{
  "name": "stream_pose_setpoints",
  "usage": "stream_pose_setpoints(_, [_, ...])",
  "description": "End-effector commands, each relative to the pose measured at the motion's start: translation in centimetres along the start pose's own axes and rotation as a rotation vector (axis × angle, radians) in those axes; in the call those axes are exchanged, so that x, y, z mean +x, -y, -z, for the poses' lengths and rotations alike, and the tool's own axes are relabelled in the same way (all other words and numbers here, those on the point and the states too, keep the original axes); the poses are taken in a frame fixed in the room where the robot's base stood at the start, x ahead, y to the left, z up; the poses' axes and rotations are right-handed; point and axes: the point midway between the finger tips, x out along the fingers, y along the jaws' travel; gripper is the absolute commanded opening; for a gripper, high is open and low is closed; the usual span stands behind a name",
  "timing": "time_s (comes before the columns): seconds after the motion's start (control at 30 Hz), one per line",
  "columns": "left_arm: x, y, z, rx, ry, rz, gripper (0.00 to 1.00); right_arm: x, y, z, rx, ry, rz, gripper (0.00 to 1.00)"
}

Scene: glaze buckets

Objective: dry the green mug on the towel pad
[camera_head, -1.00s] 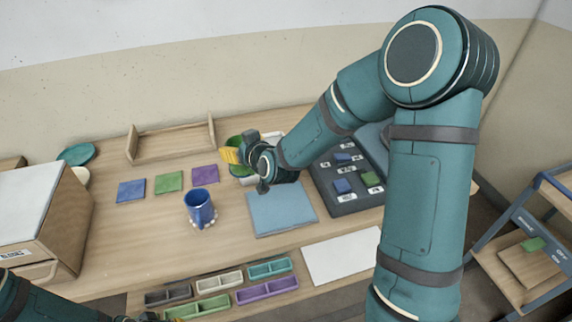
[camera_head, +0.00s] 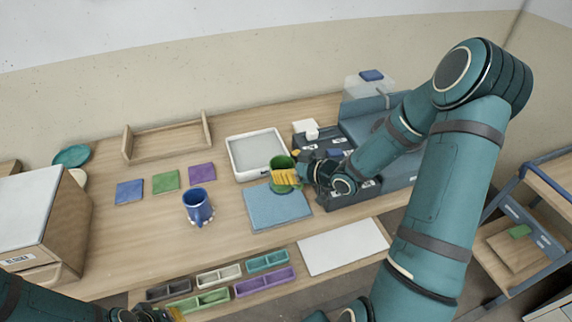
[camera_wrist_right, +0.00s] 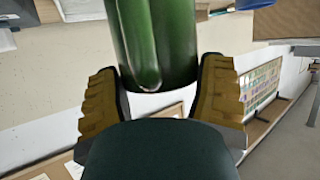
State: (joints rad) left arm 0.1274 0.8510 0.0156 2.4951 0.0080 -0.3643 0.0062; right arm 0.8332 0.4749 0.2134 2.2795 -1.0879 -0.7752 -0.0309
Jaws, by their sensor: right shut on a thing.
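The green mug (camera_head: 281,161) is held in my right gripper (camera_head: 287,177), whose yellow fingers are across its side. In the right wrist view the mug (camera_wrist_right: 158,40) fills the space between the two fingers (camera_wrist_right: 160,90). The blue towel pad (camera_head: 277,209) lies flat on the table. The mug is at or over the pad's back edge; whether its bottom touches the pad is hidden. My left gripper (camera_head: 155,315) is at the bottom left edge, mostly cut off, away from the mug.
A white tray (camera_head: 233,160) stands just behind the pad. A blue mug (camera_head: 197,207) stands to its left. Blue, green and purple squares (camera_head: 166,181) lie further left. A dark unit with blocks (camera_head: 345,194) is at the right. Small coloured trays (camera_head: 265,282) line the front.

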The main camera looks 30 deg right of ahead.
Motion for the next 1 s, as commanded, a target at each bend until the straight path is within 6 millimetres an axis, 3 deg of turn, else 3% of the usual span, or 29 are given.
stream_pose_setpoints(0.5, [3.8, 1.4, -1.5, 0.010, 0.030, -0.003, 0.00, 1.9, 0.0, -4.7, 0.000, -0.001, -0.002, 0.28])
stream_pose_setpoints(1.0, [4.0, 1.5, -1.6, 0.011, 0.032, -0.003, 0.00, 2.1, 0.0, -4.9, -0.001, -0.002, -0.002, 0.27])
